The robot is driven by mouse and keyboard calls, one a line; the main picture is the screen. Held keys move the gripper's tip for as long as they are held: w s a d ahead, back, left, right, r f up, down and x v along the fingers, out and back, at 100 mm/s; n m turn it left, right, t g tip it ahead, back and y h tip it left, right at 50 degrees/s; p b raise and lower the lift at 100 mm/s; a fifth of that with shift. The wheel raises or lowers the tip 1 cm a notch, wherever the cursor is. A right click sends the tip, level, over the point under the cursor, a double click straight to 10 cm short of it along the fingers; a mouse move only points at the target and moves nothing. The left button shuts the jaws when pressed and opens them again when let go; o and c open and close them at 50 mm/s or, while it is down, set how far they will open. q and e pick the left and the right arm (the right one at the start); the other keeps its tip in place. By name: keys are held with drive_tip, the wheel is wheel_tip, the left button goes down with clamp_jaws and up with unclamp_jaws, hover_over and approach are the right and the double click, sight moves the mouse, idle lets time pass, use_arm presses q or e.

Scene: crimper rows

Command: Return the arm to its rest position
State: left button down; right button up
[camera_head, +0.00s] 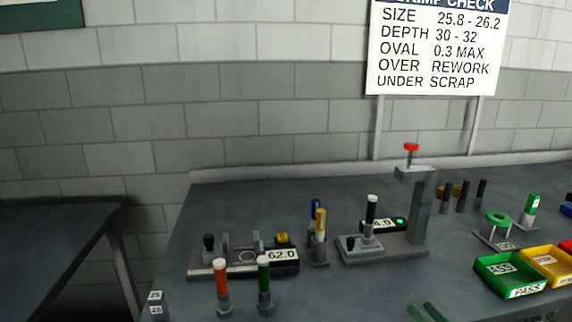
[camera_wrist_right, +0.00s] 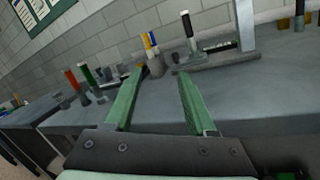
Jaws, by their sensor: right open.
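The grey bench top shows past the fingers. The rest of the right arm is out of the head view. My left gripper is in neither view.
A gauge reading 62.0 (camera_head: 283,255), orange-handled (camera_head: 221,275) and green-handled (camera_head: 264,277) tools, a marker holder (camera_head: 318,250) and a red-knobbed press stand (camera_head: 425,205) are on the bench. Green PASS (camera_head: 525,292) and yellow (camera_head: 548,262) trays stand at right. The bench's front middle is clear.

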drive_tip(key=s+d+f+m+g+h, duration=0.25)
drive_tip(key=f+m+h, duration=0.3)
drive_tip(key=m, duration=0.65)
drive_tip(key=s+d+f+m+g+h, duration=0.2)
drive_tip(key=d+f+m+h, duration=0.4)
drive_tip(key=m, duration=0.6)
drive_tip(key=s+a+f+m+g+y, duration=0.2)
drive_tip(key=s+a+f+m+g, duration=0.35)
drive_tip(key=s, duration=0.25)
drive_tip(key=s+a+f+m+g+y, duration=0.2)
drive_tip(key=s+a+f+m+g, duration=0.25)
drive_tip(key=s+a, duration=0.3)
use_arm(q)
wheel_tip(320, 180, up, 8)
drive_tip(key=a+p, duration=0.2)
drive_tip(key=p, duration=0.7)
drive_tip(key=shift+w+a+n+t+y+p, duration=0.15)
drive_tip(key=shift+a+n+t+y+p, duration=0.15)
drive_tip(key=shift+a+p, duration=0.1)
use_arm(e)
drive_tip(key=w+a+t, duration=0.1)
drive_tip(key=t, duration=0.1)
drive_tip(key=w+a+f+t+y, duration=0.1)
drive_tip(key=w+a+t+y, duration=0.1)
drive_tip(key=t, duration=0.1)
drive_tip(key=shift+w+a+f+t, duration=0.15)
drive_tip(key=shift+w+t, duration=0.2)
drive_tip(key=shift+w, duration=0.05)
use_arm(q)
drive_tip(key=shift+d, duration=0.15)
